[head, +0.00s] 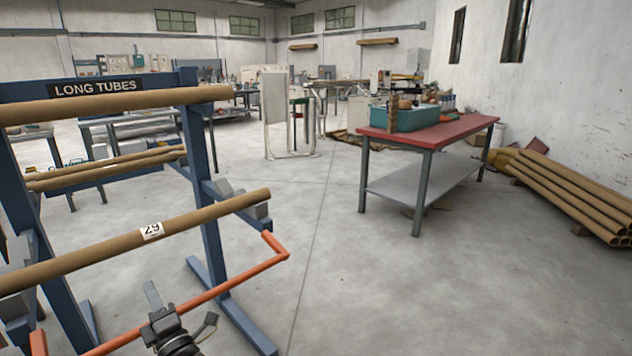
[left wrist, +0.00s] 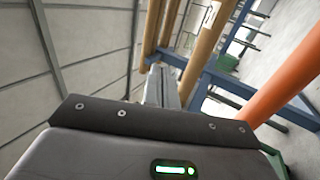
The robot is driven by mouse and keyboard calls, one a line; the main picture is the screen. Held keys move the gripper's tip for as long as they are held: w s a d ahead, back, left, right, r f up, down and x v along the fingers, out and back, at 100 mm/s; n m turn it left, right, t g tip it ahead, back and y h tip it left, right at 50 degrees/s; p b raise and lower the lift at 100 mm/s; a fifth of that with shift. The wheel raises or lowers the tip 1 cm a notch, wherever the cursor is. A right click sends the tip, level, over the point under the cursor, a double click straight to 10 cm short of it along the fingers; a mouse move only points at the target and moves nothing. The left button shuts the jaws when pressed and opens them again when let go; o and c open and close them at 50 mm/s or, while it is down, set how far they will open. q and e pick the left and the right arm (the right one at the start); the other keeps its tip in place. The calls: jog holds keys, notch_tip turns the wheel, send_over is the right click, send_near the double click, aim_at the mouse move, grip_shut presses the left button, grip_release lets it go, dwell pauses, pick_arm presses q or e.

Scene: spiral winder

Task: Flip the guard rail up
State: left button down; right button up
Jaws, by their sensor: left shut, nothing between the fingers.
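The guard rail (head: 235,281) is an orange-red bar on the front of the blue LONG TUBES rack. It runs below and in front of a brown tube labelled 29 (head: 95,258), and its right end bends up and back to the rack arm. My left gripper (head: 152,292) is shut and empty. In the head view it crosses the rail, its fingers rising above the bar towards the tube. In the left wrist view the shut fingers (left wrist: 163,86) point at the rack, with the rail (left wrist: 286,85) on the right. I cannot tell whether they touch. My right gripper is not in view.
The blue rack (head: 198,150) holds more brown tubes above and behind. A red-topped table (head: 460,132) with a teal box stands to the right. Brown tubes (head: 570,195) are piled at far right. The floor between rack and table is clear.

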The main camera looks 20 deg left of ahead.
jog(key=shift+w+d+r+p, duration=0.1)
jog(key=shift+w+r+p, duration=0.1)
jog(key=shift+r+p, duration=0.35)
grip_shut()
pick_arm(q)
jog(key=shift+x, duration=2.4)
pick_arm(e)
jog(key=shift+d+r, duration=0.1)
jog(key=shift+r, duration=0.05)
